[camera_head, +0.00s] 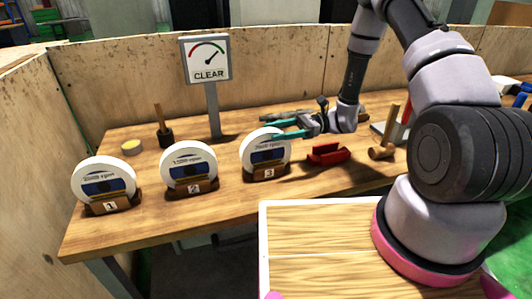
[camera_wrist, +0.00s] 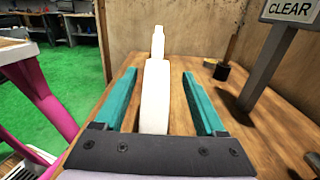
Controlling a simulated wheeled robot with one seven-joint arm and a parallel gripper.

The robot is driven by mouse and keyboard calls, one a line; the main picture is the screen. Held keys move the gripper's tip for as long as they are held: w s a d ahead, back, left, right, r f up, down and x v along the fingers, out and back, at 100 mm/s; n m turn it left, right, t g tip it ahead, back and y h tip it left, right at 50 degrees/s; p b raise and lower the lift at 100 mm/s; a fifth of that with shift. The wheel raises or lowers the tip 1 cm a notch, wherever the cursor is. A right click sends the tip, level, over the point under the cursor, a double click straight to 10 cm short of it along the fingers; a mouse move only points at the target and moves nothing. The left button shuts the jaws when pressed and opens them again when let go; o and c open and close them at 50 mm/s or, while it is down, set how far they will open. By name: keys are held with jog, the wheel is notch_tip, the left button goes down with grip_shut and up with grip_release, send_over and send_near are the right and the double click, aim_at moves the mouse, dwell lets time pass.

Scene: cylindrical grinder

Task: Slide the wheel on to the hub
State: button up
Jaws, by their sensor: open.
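Three white grinding wheels stand upright in brown holders on the wooden bench: wheel 1 (camera_head: 104,182), wheel 2 (camera_head: 189,166) and wheel 3 (camera_head: 265,153). Each has a blue label with rpm print, too small to read surely. My gripper (camera_head: 270,128) is at the top right of wheel 3, teal fingers pointing left. In the wrist view my gripper (camera_wrist: 160,75) is open, with wheel 3 (camera_wrist: 155,105) edge-on between the fingers and gaps on both sides. Another white wheel (camera_wrist: 158,43) stands beyond it. I cannot make out the hub in either view.
A gauge sign reading CLEAR (camera_head: 206,59) stands on a post behind wheel 2. A dark pot with a wooden handle (camera_head: 164,127), a yellow disc (camera_head: 131,147), a red block (camera_head: 328,154) and a mallet (camera_head: 384,150) are on the bench (camera_head: 170,222). Wooden walls enclose the back and left.

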aim_at(253, 135)
jog(key=x, duration=0.3)
jog(key=shift+s+a+r, duration=0.1)
jog(key=shift+s+a, duration=0.15)
jog(key=shift+s, duration=0.05)
grip_shut()
dwell(1.2)
